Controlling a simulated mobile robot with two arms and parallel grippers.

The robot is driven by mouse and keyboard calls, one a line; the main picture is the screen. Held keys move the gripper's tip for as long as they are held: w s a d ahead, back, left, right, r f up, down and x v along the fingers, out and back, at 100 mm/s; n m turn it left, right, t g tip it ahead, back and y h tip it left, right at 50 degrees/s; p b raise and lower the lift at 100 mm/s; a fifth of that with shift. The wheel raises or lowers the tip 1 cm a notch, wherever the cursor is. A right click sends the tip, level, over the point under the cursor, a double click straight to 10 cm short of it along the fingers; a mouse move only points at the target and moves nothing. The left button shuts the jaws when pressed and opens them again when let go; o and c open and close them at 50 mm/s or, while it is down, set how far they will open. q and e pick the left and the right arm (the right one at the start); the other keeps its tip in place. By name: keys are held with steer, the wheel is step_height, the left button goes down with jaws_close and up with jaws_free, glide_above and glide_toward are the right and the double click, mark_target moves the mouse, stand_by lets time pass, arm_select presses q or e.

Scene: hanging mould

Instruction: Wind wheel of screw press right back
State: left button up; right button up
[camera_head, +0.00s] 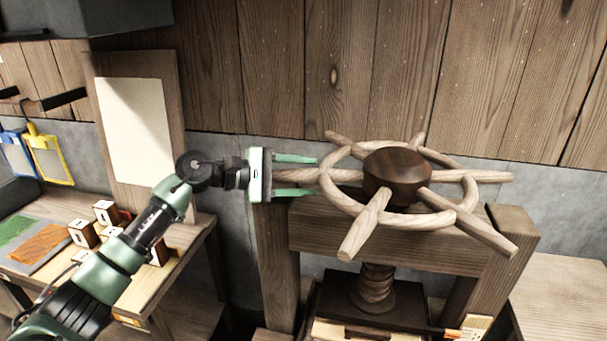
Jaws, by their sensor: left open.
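The wheel of the screw press (449,218) is a pale wooden ring with several spokes sticking out past it. Its dark hub (397,172) sits above the heavy wooden frame (400,242). The threaded screw (375,285) shows below the frame's crossbeam. My left gripper (316,175) is open at the wheel's left side. Its two green fingers lie on either side of the left spoke (297,175), one beyond it and one nearer. I cannot tell whether they touch it. My right gripper is not in view.
A wooden table (197,234) on the left holds several small numbered blocks (104,212) and coloured sheets (38,243). A board with blank paper (136,130) leans behind it. A plank wall (330,70) stands behind the press. A bare wooden surface (562,295) is at right.

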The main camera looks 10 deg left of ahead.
arm_select(q)
jaws_close()
stand_by(1.3)
